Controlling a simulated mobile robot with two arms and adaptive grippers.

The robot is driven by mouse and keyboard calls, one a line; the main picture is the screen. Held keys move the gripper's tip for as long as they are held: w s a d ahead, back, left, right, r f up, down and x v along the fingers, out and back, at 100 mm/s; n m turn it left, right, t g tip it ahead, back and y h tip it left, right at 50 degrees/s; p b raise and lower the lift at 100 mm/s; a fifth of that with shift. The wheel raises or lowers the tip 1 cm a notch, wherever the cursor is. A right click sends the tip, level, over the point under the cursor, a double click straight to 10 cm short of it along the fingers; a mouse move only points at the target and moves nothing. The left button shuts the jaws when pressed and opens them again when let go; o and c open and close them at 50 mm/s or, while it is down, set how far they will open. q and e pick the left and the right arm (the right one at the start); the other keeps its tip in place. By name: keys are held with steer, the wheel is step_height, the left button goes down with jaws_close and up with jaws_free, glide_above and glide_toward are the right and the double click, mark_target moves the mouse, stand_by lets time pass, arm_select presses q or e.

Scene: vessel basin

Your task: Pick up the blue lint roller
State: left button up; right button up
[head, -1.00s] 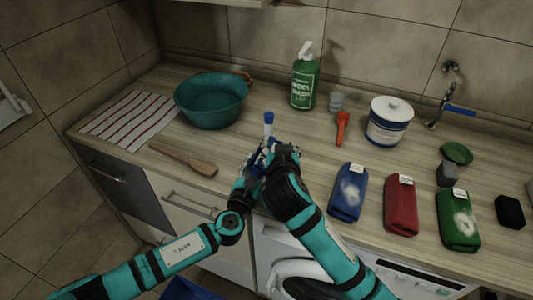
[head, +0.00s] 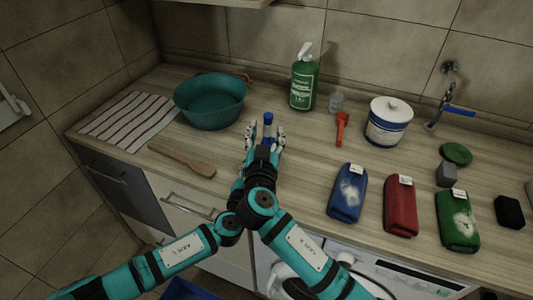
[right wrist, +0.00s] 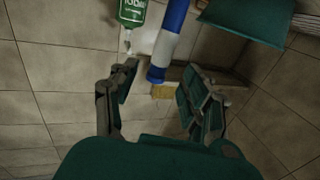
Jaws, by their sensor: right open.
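The blue lint roller (head: 268,119) stands upright on the counter, its blue top showing between the fingers of my right gripper (head: 266,137) in the head view. Its lower part is largely hidden by the gripper. In the right wrist view it is a blue and white cylinder (right wrist: 170,40) with a yellowish end, beyond my right fingertips (right wrist: 150,88). Those fingers are spread open, with nothing clamped. My left arm reaches up beside the right one; its gripper is mostly hidden and I cannot make out its fingers.
A teal basin (head: 211,105) stands left, with a wooden paddle (head: 183,159) in front. A green bottle (head: 304,82), clear glass (head: 336,101) and red tool (head: 342,128) are behind and right. Folded blue (head: 346,193), red (head: 400,206) and green (head: 457,221) cloths lie right.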

mark_target(268, 124)
steer(key=w, duration=0.5)
steer(key=shift+d, duration=0.25)
steer(key=shift+c, duration=0.2)
jaws_close()
